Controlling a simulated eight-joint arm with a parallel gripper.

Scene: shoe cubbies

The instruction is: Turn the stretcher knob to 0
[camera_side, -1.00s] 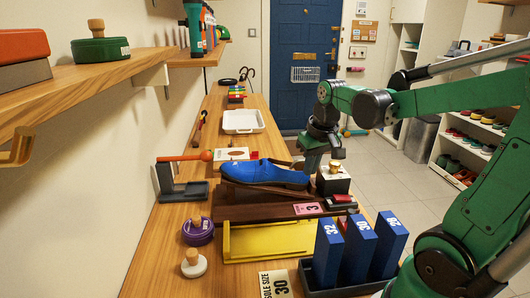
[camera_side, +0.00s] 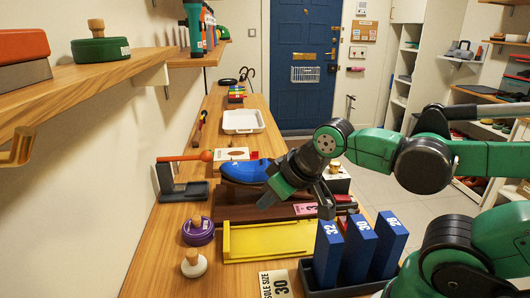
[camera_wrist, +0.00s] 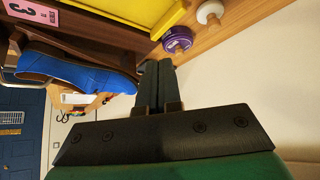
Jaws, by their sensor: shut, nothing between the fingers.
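The likely stretcher knob (camera_side: 334,167) is a small wooden knob on a white-topped, black-sided block (camera_side: 338,183), right of the blue shoe (camera_side: 240,170). Its setting is too small to read. The shoe rests on a dark wooden stand, and my arm covers its right part. My gripper (camera_side: 263,204) is above the bench in front of the shoe, left of the knob and apart from it, pointing down and left. In the wrist view its fingers (camera_wrist: 156,84) are together and empty. The shoe also shows there (camera_wrist: 75,68); the knob does not.
A pink tag marked 3 (camera_side: 305,208), a yellow tray (camera_side: 270,242) and a rack of blue numbered blocks (camera_side: 358,248) lie nearer the camera. A white tray (camera_side: 242,121) is farther back.

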